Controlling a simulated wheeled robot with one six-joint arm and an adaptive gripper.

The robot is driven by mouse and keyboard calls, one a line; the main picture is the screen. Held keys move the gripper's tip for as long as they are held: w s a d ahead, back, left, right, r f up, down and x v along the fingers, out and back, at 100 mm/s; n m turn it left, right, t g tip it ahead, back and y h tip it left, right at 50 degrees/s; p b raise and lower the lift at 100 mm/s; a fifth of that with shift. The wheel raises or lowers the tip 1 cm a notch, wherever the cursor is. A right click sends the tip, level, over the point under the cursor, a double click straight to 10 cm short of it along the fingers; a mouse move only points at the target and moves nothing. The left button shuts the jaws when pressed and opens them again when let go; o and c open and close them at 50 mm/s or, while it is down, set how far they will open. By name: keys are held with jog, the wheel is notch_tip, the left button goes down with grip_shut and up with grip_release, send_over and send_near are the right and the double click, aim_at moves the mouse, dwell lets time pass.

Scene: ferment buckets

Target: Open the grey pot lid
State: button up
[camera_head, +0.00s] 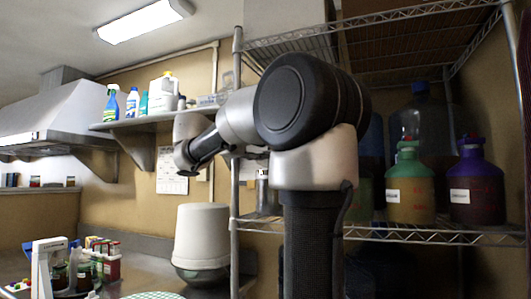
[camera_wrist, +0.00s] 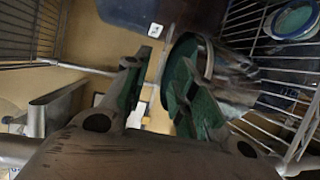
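A grey metal pot (camera_head: 264,195) stands on the wire shelf, partly hidden behind my arm in the head view. In the wrist view, a shiny grey cylinder with a loop-like rim, likely this pot (camera_wrist: 232,80), lies beside and partly behind the right finger. I cannot tell its lid apart from its body. My gripper (camera_wrist: 158,92) shows two green-padded fingers spread apart, with nothing visible held between them. Whether the right finger touches the pot is unclear. In the head view the fingertips are hidden or too small to make out.
Green (camera_head: 408,190) and purple (camera_head: 472,190) jugs stand on the wire shelf (camera_head: 440,235) at right. Its rails and posts are close around my gripper. A wall shelf (camera_head: 165,120) holds bottles. A pale bucket (camera_head: 202,236) stands on the left counter.

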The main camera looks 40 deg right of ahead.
jog(key=a+r, duration=0.1)
jog(key=a, duration=0.8)
jog(key=shift+a, duration=0.2)
